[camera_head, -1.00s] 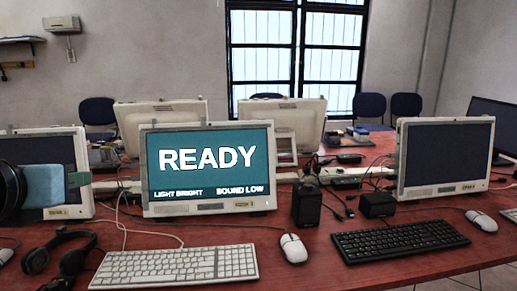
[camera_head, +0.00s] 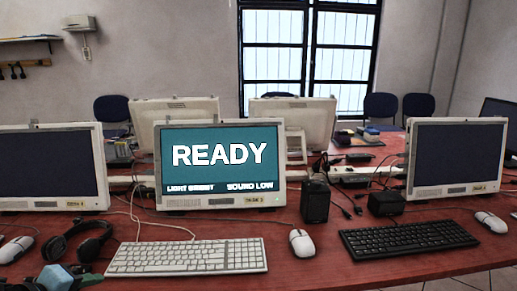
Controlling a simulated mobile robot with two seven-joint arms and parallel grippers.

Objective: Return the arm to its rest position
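Part of my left arm, with its teal gripper end (camera_head: 60,278), shows at the bottom left edge, low in front of the headphones. Its fingers are cut off or too small to tell open from shut. My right gripper is not in view. The middle monitor (camera_head: 220,162) is lit and reads READY, with LIGHT BRIGHT and SOUND LOW below.
A white keyboard (camera_head: 187,257), a mouse (camera_head: 302,243) and a black keyboard (camera_head: 408,238) lie on the red table (camera_head: 310,275). Headphones (camera_head: 75,243) lie at left. Two dark speakers (camera_head: 315,202) and loose cables stand between the monitors. Dark monitors (camera_head: 48,168) flank the lit one.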

